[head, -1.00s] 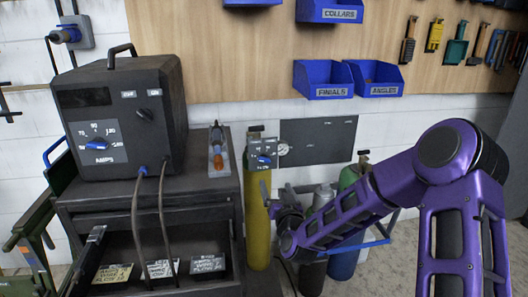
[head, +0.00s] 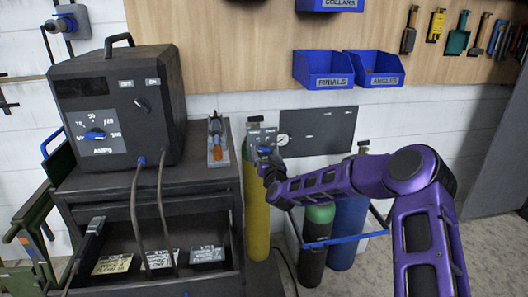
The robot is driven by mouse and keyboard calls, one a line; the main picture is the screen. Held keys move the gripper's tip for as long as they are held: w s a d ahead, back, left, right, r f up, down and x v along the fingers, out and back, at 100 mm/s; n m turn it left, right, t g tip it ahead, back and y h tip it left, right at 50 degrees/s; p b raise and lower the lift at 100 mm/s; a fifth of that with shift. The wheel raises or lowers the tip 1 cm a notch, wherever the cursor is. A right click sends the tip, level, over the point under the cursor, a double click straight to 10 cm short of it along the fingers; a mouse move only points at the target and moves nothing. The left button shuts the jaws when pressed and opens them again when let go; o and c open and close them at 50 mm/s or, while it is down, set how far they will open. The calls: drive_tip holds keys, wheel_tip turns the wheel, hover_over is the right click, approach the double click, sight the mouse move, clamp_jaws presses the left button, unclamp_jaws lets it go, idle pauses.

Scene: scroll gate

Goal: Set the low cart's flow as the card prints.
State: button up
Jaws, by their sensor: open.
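The small flow dial plate (head: 262,138) is at the top of the yellow gas cylinder (head: 256,215), beside the black cart. My gripper (head: 267,163) is open, right at the dial's lower part, and hides its blue knob. I cannot tell whether the fingers touch the knob. Three printed cards lie in the cart's open drawer: a yellowish card (head: 113,264), a white card (head: 161,258) and a grey card (head: 207,254). Their print is too small to read. The low black cart (head: 200,180) carries a welder (head: 118,100) with an AMPS dial (head: 95,136).
A torch-like tool (head: 216,140) lies on the cart top. A green-topped cylinder (head: 314,240) and a blue cylinder (head: 347,225) stand behind a blue rail (head: 345,240), below my arm. A black wall panel (head: 318,131) with a gauge is behind. Open floor lies right.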

drive_tip(key=shift+x, duration=1.3)
clamp_jaws()
